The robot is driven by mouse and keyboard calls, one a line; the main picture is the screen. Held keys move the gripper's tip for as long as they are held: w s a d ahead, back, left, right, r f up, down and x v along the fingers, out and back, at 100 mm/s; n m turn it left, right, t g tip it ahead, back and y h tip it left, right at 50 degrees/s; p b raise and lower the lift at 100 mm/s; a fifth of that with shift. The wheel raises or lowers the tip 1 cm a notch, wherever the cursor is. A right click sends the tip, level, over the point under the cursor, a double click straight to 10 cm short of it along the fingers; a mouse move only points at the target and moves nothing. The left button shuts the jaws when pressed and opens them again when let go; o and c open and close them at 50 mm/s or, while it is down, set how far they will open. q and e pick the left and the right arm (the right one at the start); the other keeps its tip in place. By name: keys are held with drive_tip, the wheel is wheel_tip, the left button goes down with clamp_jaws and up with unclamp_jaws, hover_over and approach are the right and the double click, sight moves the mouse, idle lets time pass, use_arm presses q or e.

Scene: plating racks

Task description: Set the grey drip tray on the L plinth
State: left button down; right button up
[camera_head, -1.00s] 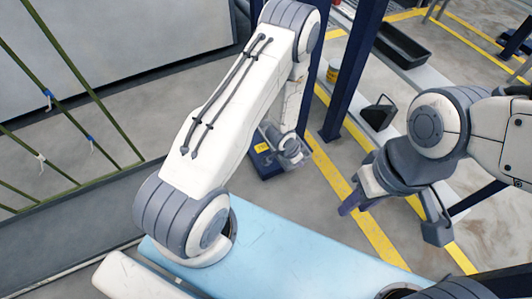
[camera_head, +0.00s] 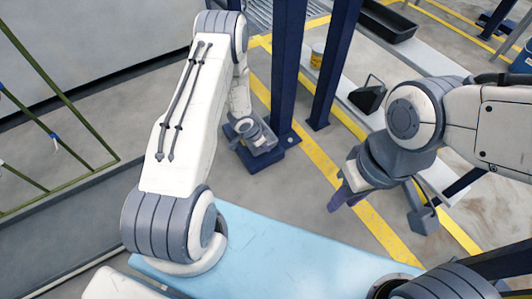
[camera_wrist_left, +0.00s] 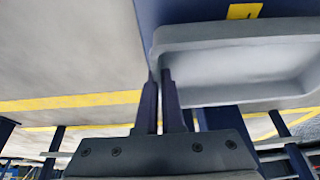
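The grey drip tray (camera_head: 264,143) is a shallow tray with a raised rim, at the end of my left arm in the head view. In the left wrist view the tray (camera_wrist_left: 235,62) lies to the right of the fingers. My left gripper (camera_wrist_left: 161,82) has its fingers close together at the tray's near left rim, one on each side of the wall. The blue plinth (camera_head: 278,160) shows under and behind the tray, with a yellow label (camera_wrist_left: 244,11); its letter cannot be read. Whether the tray touches the plinth is unclear. My right gripper (camera_head: 382,203) is open and empty.
Dark blue posts (camera_head: 289,70) stand right behind the plinth. A black scoop-like container (camera_head: 368,95), a black tray (camera_head: 387,20) and a yellow can (camera_head: 317,56) are further back. A green rail frame (camera_head: 60,145) is at left.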

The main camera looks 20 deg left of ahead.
use_arm(q)
drive_tip(key=shift+f+b, duration=0.85)
drive_tip(key=shift+f, duration=0.65)
drive_tip(key=shift+f, duration=0.2)
drive_tip(key=c, duration=1)
unclamp_jaws()
drive_tip(key=shift+c, duration=0.2)
drive_tip(key=shift+r, duration=0.1)
